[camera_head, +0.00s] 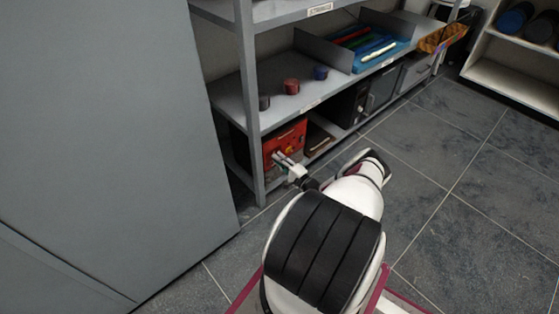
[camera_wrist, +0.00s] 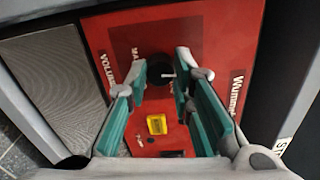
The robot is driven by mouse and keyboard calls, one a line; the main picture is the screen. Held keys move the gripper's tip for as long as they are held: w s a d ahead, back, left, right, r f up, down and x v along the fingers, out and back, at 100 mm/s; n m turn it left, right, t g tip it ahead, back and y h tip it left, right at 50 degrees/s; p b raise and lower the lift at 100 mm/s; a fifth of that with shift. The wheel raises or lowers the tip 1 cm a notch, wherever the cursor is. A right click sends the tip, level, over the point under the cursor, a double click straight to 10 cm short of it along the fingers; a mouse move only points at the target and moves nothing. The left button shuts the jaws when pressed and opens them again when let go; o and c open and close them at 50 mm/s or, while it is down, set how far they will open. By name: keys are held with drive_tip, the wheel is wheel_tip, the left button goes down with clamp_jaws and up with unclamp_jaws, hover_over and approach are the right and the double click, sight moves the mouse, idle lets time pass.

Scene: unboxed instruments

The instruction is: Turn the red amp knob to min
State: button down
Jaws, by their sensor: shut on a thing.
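The red amp (camera_head: 285,138) stands on the bottom shelf, and its red front panel fills the middle of the wrist view (camera_wrist: 220,45). A round black knob (camera_wrist: 158,66) with a small white mark at its lower right sits on the panel, near the words "VOLUME" and "MA…", the latter partly hidden. My gripper (camera_wrist: 160,75) has its green-padded fingers on either side of the knob and is shut on it. In the head view my gripper (camera_head: 282,159) reaches the amp's front; the knob cannot be made out there.
A yellow switch (camera_wrist: 157,124) sits below the knob between the fingers. A grey speaker grille (camera_wrist: 55,80) is at the left. The grey shelf post (camera_head: 250,110) stands close left of my gripper. Small round items sit on the shelf above. The floor (camera_head: 450,150) at the right is clear.

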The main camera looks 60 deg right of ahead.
drive_tip(key=shift+n, duration=0.6)
drive_tip(key=shift+n, duration=0.3)
drive_tip(key=c, duration=1.4)
unclamp_jaws()
drive_tip(key=v, duration=1.2)
drive_tip(key=shift+s, duration=0.1)
